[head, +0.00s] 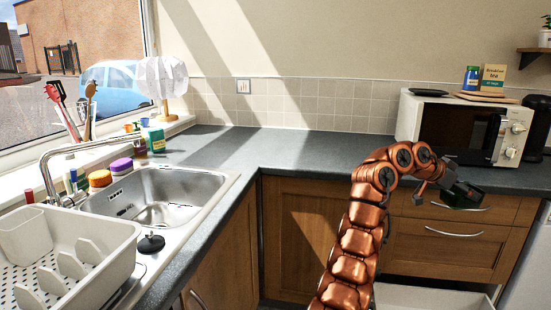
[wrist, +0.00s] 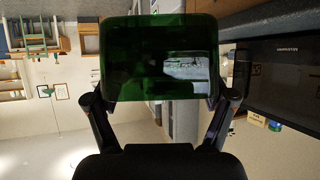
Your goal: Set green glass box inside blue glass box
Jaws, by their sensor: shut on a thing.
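My gripper (head: 450,190) is at the right in the head view, in front of the wooden drawers and below the microwave. It is shut on the green glass box (wrist: 158,60), a dark green see-through box. The wrist view shows a finger on each side of the box. In the head view the green glass box (head: 467,197) looks small and nearly black at the gripper's tip, off the counter. I cannot make out a blue glass box in either view.
A microwave (head: 458,128) stands on the counter (head: 300,141) at the right, with a blue jar (head: 472,78) and a tea packet on top. The back counter is mostly clear. A sink (head: 165,195) and white dish rack (head: 60,255) are left.

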